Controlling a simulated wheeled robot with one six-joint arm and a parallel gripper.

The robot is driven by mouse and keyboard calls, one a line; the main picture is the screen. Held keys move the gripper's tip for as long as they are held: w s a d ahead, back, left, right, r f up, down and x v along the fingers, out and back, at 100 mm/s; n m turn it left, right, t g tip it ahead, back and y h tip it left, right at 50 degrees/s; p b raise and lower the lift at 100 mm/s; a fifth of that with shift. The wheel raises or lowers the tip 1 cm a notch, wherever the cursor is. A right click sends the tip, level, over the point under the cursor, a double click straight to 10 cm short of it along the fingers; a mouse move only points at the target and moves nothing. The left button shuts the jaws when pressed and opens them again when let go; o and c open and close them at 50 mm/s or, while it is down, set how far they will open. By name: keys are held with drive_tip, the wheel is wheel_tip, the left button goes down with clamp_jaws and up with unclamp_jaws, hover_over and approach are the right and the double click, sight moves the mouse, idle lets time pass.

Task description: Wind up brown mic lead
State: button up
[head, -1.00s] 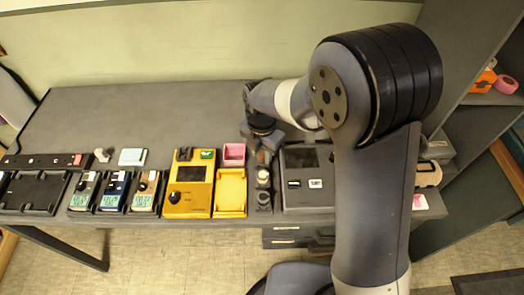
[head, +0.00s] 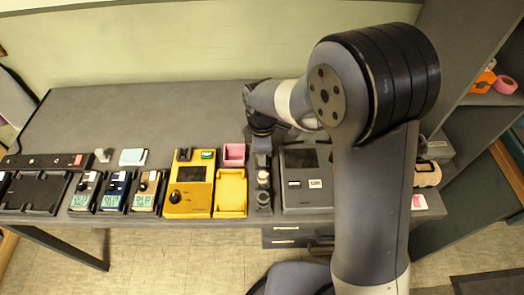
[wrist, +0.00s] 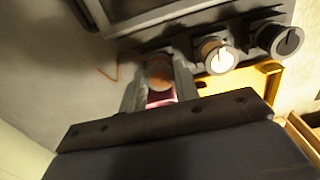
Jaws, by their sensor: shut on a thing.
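My gripper (wrist: 158,88) is shut on a round brown knob (wrist: 159,67) at the end of a row of knobs. The jaws stand on either side of it, and its lower part is hidden between them. A thin brown lead (wrist: 110,73) lies in a bent line on the grey surface just left of the jaws in the wrist view. In the head view my gripper (head: 262,148) points down at the far end of the knob strip, and the brown knob is hidden there.
A white-topped knob (wrist: 217,54) and a dark knob (wrist: 280,40) stand in the same row. A grey device with a screen (head: 305,180) is right of the strip. A yellow tray (head: 230,192) and a pink box (head: 234,154) are left. The table's back left is clear.

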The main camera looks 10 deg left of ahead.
drive_tip(key=m, duration=0.4)
drive_tip(key=shift+m, duration=0.3)
drive_tip(key=m, duration=0.3)
drive_tip(key=o, duration=1)
